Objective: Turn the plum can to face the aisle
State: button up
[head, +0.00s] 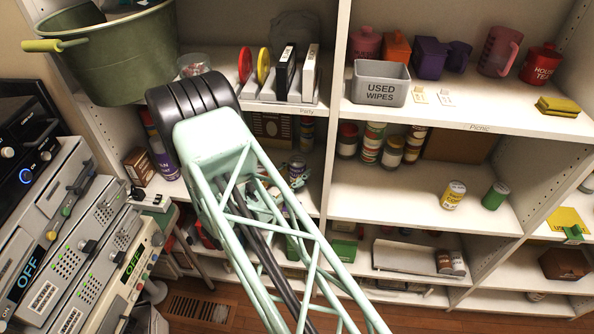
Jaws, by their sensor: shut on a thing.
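A can with a purple lower band (166,165) stands at the left end of the middle shelf, partly behind the black ribbed joint of my arm. Another can with a pale, purplish label (296,174) shows just right of my arm on the same shelf level. I cannot tell for certain which of them is the plum can, or which way its front faces. My mint lattice arm crosses the view from the bottom up to the upper left. My gripper and its fingers do not show; they may be hidden behind my arm.
A grey "USED WIPES" bin (381,84) stands on the upper right shelf. A yellow can (453,195) and a green can (495,196) stand on the shelf below, with free room to their left. A green tub (125,50) is at upper left, above equipment boxes (50,215).

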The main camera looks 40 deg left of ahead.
jog(key=shift+f+b, duration=0.4)
jog(key=shift+f, duration=0.55)
jog(key=o, duration=1.1)
jog(key=shift+s, duration=0.1)
jog(key=shift+s+a, duration=0.15)
jog(key=shift+s, duration=1.8)
jog(key=shift+s+a, duration=0.15)
jog(key=shift+s, duration=1.75)
jog(key=shift+r, duration=0.1)
